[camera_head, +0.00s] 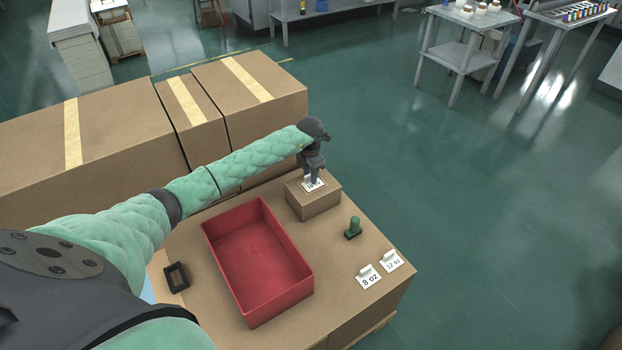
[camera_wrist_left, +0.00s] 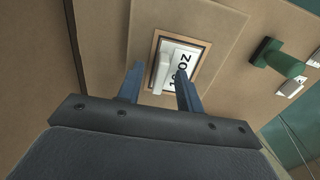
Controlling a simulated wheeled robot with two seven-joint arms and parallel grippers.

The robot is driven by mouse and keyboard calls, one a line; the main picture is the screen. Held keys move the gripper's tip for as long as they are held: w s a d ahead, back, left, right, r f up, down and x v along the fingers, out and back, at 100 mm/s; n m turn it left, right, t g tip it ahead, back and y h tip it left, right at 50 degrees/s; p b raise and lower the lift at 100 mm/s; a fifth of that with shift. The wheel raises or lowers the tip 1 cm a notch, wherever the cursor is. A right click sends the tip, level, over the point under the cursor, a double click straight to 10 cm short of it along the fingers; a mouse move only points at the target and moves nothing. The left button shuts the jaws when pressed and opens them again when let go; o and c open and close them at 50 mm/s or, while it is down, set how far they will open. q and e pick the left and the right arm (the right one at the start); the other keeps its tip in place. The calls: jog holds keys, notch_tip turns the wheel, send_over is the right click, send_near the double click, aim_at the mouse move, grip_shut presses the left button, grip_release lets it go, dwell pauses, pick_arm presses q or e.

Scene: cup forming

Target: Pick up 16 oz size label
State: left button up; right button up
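The size label (camera_head: 313,184) lies on a small cardboard box (camera_head: 315,204) at the back of the table. In the left wrist view the white label (camera_wrist_left: 181,68) sits within a brown frame; its print ends in "oz" and a finger partly covers the number. A raised white tab (camera_wrist_left: 162,72) stands on it. My left gripper (camera_head: 313,178) points down at the label. In the left wrist view its two blue-grey fingers (camera_wrist_left: 158,90) are apart, one to each side of the tab, with gaps visible. My right gripper is in neither view.
A red bin (camera_head: 259,262) stands left of the small box. A green-handled stamp (camera_head: 353,228), an 8 oz label (camera_head: 369,280) and a 12 oz label (camera_head: 391,262) are to the right. Large cartons (camera_head: 250,90) stand behind.

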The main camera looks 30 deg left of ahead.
pick_arm(q)
jog(key=shift+f, duration=0.4)
grip_shut()
jog(key=shift+r, duration=0.1)
